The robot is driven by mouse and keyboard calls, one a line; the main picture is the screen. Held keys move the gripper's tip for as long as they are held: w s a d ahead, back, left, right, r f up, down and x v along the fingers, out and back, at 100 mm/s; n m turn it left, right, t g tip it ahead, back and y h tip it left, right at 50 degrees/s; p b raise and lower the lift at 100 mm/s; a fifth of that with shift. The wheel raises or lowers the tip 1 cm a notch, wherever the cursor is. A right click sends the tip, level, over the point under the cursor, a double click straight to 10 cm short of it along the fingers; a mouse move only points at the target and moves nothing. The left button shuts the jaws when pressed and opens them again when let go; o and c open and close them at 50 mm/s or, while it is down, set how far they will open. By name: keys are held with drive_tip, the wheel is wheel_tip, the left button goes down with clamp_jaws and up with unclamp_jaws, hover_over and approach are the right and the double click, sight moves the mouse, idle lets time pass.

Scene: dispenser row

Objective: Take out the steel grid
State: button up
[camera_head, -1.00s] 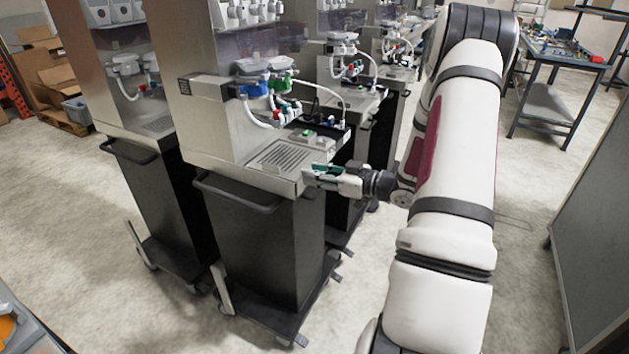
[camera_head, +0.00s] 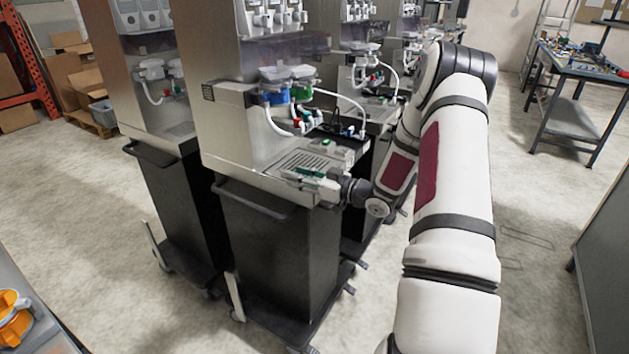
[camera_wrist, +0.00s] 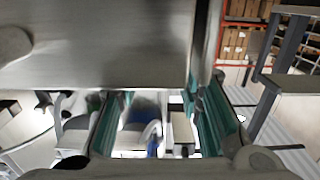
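The steel grid (camera_head: 308,162) is a slotted metal plate lying flat in the drip tray at the front of the near dispenser (camera_head: 240,125). My gripper (camera_head: 300,178) is at the tray's front edge, reaching in from the right, close to the grid. In the wrist view my gripper (camera_wrist: 160,110) has its two teal-padded fingers well apart, with nothing clearly held between them. The grid cannot be made out in the wrist view, where a large blurred steel surface fills the top. Whether the fingers touch the tray cannot be told.
A small box with a green button (camera_head: 328,145) sits behind the grid. Blue and green valves with hoses (camera_head: 285,95) hang above. A black handle bar (camera_head: 250,198) runs below the tray. Another dispenser (camera_head: 150,110) stands to the left. A work table (camera_head: 570,120) stands at the right.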

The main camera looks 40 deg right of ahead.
drive_tip(key=shift+x, duration=0.85)
clamp_jaws()
drive_tip(key=shift+r, duration=0.35)
drive_tip(key=shift+r+p, duration=0.35)
drive_tip(key=shift+p, duration=0.1)
drive_tip(key=shift+r, duration=0.35)
